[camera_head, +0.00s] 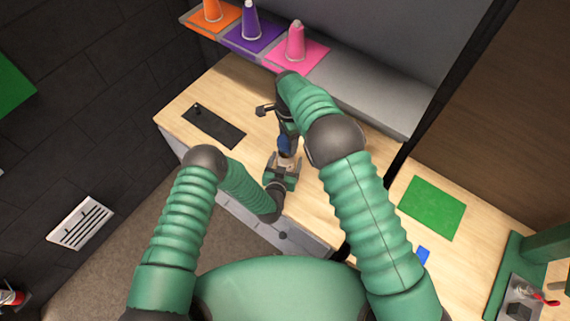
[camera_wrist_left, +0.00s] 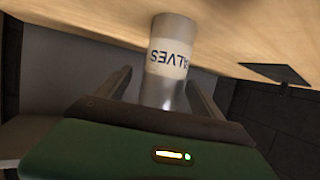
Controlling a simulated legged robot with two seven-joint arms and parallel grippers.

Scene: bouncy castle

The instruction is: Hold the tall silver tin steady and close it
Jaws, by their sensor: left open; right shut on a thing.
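The tall silver tin (camera_wrist_left: 172,55) stands on the wooden worktop. In the left wrist view it appears upside down, with a pale label that reads VALVES. My left gripper (camera_head: 284,165) is open, with one finger on each side of the tin and a gap showing on both sides. My right gripper (camera_head: 286,148) points down right above the left one. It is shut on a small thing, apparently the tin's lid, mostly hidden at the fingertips. I cannot tell whether lid and tin touch.
The wooden worktop (camera_head: 240,85) has a dark mat (camera_head: 213,126) at left and a green mat (camera_head: 432,208) at right. Orange, purple and pink cones (camera_head: 295,42) stand on a back shelf. A green stand (camera_head: 520,270) is at far right.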

